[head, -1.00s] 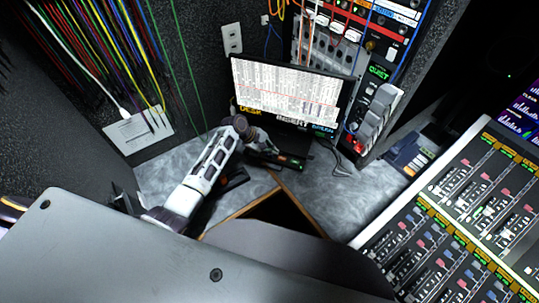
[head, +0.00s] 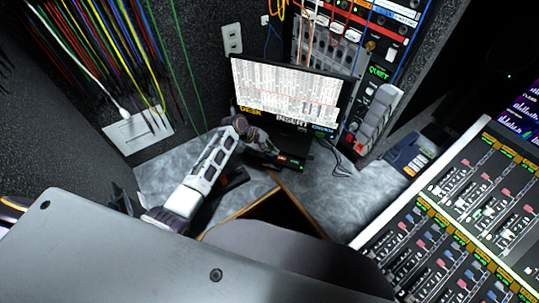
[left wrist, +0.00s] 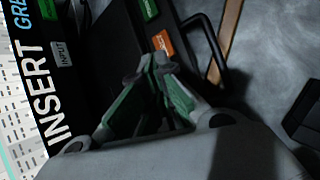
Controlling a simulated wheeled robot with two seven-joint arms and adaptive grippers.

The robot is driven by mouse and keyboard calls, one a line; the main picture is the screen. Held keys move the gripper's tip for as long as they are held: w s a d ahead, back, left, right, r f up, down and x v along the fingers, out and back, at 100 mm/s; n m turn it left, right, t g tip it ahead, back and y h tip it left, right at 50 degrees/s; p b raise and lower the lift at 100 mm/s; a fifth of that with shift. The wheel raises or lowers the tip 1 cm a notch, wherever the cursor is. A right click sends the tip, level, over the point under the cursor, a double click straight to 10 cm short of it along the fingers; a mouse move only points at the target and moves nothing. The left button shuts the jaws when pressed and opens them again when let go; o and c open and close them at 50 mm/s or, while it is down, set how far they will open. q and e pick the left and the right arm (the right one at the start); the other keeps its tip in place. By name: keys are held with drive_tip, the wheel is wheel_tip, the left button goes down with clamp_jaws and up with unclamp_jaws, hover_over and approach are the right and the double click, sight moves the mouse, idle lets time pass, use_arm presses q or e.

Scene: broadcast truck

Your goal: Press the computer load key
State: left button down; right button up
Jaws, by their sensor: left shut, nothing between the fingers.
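The computer screen (head: 288,95) stands on the desk at the back, with large "INSERT" lettering along its lower edge. A dark unit (head: 290,162) with small green and orange marks lies in front of it. In the left wrist view, an orange key or label (left wrist: 163,43) and a green one (left wrist: 149,9) show on this dark unit; I cannot read their words. My left gripper (head: 266,151) is over the unit. In the left wrist view, its fingers (left wrist: 150,70) are shut and empty, close below the orange mark; I cannot tell whether they touch. My right gripper is not in view.
A mixing console (head: 465,215) fills the right side. A rack with cables (head: 335,45) rises behind the screen. A small grey-blue box (head: 408,153) sits on the desk at right. Bare desk surface (head: 345,195) lies between. A wood-edged gap (head: 275,212) opens in front.

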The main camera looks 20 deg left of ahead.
use_arm(q)
drive_tip(key=shift+f, duration=0.3)
drive_tip(key=shift+f, duration=0.3)
idle(0.8)
drive_tip(key=shift+s+f, duration=0.4)
drive_tip(key=shift+f, duration=0.25)
idle(1.1)
drive_tip(key=shift+r+p, duration=0.1)
drive_tip(key=shift+p, duration=0.3)
drive_tip(key=shift+r+p, duration=0.2)
drive_tip(key=shift+p, duration=0.15)
drive_tip(key=shift+w+r+p, duration=0.35)
drive_tip(key=shift+r+p, duration=0.2)
drive_tip(key=shift+r, duration=0.15)
